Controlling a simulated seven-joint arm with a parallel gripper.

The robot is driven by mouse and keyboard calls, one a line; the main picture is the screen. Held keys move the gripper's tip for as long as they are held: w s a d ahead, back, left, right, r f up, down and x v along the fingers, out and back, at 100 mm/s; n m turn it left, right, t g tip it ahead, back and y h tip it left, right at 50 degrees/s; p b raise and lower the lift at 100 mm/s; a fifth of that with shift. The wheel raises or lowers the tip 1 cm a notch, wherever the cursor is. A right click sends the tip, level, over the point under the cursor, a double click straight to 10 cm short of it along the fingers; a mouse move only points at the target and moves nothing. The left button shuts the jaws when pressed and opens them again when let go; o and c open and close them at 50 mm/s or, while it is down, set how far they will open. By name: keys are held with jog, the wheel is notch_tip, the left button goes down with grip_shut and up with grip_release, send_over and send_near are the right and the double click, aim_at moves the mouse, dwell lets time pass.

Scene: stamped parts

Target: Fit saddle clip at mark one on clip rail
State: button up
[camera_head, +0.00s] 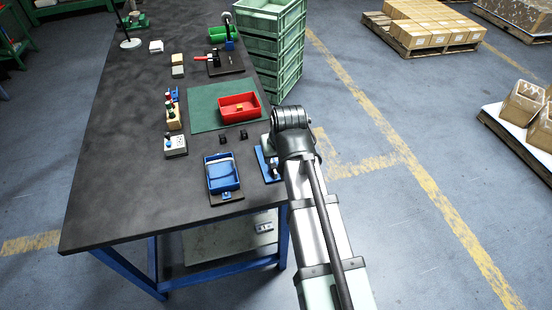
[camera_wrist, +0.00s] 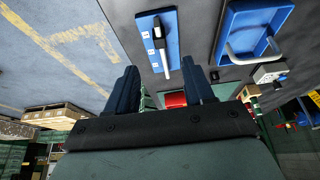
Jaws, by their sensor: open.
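The clip rail looks to be the pale rod on a blue base plate (camera_wrist: 173,24) with several white labels, in the upper middle of the wrist view. A black piece sits at the rod's near end. In the head view the blue plate (camera_head: 262,163) shows partly behind my arm at the table's right edge. Two small black pieces, perhaps saddle clips, stand on the table: one left (camera_head: 222,138), one right (camera_head: 244,134). One small black piece (camera_wrist: 214,76) shows beside my right finger. My gripper (camera_wrist: 160,68) is open and empty, its dark blue fingers apart.
A blue tray with a handle (camera_head: 222,174) stands left of the plate. A red bin (camera_head: 257,107) stands on a green mat (camera_head: 203,118) farther back. Small blocks and bottles line the table's left middle. Green crates (camera_head: 285,60) are stacked beyond the right edge. The table's front left is clear.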

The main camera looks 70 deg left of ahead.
jog(key=shift+v, duration=1.75)
jog(key=w+d+f+m+h, duration=0.2)
jog(key=w+d+f+m, duration=0.1)
jog(key=w+d+f, duration=0.95)
jog(key=w+d+f+m+h, duration=0.2)
jog(key=w+d+f+m, duration=0.2)
jog(key=w+d+f, duration=0.85)
jog(key=w+d+f+m+g+h, duration=0.1)
jog(key=d+f+m, duration=0.1)
jog(key=d+f, duration=0.55)
jog(key=w+d+f+m+g, duration=0.15)
jog(key=d+f, duration=0.35)
jog(key=d, duration=0.6)
jog(key=w+d+f+m+g+h, duration=0.1)
jog(key=w+d+f+m, duration=0.1)
jog(key=d+f, duration=0.55)
jog(key=s+d+f+m+g, duration=0.1)
jog(key=s+d+f+m, duration=0.1)
jog(key=s+d, duration=0.6)
jog(key=s+d+f+m+g+y, duration=0.1)
jog(key=s+d+f+m+g, duration=0.1)
jog(key=s+d, duration=0.6)
notch_tip(320, 180, down, 3)
jog(key=d+m, duration=0.1)
jog(key=d, duration=0.1)
jog(key=shift+d, duration=0.3)
